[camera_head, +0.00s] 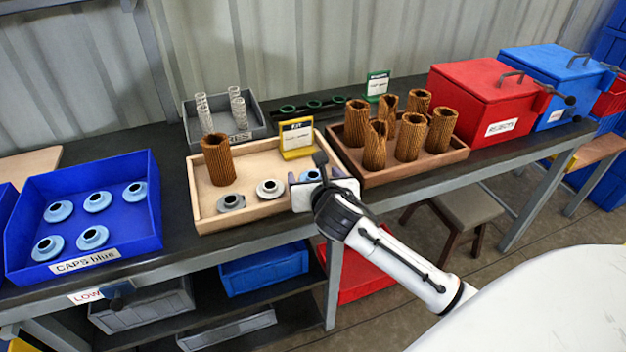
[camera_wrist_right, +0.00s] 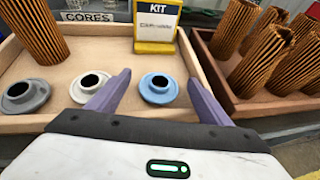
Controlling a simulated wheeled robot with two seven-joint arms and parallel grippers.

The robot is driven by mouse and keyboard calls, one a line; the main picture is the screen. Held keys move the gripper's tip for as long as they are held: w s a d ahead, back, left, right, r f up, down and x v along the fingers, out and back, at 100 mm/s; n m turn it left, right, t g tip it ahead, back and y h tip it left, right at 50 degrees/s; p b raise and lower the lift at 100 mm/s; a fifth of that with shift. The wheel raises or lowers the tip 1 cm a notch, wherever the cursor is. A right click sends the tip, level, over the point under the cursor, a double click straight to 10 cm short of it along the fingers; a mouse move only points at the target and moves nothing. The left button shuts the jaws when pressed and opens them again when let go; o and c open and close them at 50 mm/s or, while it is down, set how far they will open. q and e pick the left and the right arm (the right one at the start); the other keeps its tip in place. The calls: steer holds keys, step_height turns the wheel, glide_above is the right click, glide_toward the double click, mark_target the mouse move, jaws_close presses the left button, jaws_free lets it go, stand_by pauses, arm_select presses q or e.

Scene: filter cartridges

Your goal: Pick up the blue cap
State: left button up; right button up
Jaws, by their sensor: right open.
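A blue cap (camera_wrist_right: 158,89) lies in the wooden kit tray (camera_wrist_right: 120,119), right of a white cap (camera_wrist_right: 88,87) and a grey cap (camera_wrist_right: 27,95). My right gripper (camera_wrist_right: 160,90) is open, and in the wrist view the blue cap shows between its two purple fingers, apart from both. In the head view the right gripper (camera_head: 322,182) is over the tray's right end and partly hides the blue cap (camera_head: 310,176). More blue caps (camera_head: 97,201) lie in the blue bin (camera_head: 147,218) at the left. My left gripper is not in view.
A brown pleated cartridge (camera_head: 219,160) stands in the kit tray, with a yellow KIT sign (camera_head: 297,139) at its back. A brown tray (camera_head: 440,162) of several cartridges adjoins on the right. A grey cores bin (camera_head: 258,129) stands behind. Red (camera_head: 480,90) and blue (camera_head: 549,77) lidded boxes are farther right.

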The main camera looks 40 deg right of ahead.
steer(key=c, duration=1.1)
